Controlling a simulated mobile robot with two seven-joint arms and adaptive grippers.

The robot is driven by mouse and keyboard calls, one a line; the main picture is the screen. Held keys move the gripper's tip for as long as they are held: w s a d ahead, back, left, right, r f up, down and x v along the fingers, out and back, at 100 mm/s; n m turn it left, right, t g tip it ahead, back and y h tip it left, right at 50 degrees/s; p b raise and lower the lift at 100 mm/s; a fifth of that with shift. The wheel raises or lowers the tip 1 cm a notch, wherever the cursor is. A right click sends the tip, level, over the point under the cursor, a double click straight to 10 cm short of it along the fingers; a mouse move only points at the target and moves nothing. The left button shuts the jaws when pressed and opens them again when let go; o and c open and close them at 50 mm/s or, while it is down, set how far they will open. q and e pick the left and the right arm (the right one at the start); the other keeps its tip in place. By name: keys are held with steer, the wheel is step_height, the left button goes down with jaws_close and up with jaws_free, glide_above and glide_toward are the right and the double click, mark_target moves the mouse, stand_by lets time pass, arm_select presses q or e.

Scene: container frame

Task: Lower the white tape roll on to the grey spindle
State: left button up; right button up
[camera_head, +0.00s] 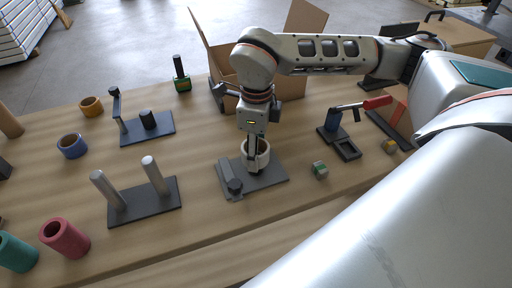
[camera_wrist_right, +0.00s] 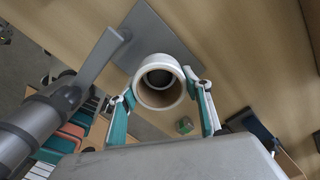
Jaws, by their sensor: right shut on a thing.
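The white tape roll (camera_head: 264,152) is held upright between the fingers of my right gripper (camera_head: 255,160), over a grey base plate (camera_head: 268,182). In the right wrist view the roll (camera_wrist_right: 181,68) sits between the teal fingers of the gripper (camera_wrist_right: 163,92). I look down its hole, where a dark round shape, perhaps the spindle top, shows off-centre towards the top. The spindle is otherwise hidden by the roll and gripper; I cannot tell whether they touch. My left gripper is not in view.
A grey lever arm (camera_head: 228,176) stands at the plate's left, close to the gripper. Left is a dark stand with two grey posts (camera_head: 108,190). A cardboard box (camera_head: 290,82) is behind, a small green-grey block (camera_head: 320,170) at right. Bare table lies in front.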

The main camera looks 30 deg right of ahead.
steer(key=shift+f+b, duration=0.9)
steer(key=shift+f, duration=0.8)
steer(key=o, duration=1.2)
step_height(320, 180, up, 12)
steer(key=shift+r, duration=0.1)
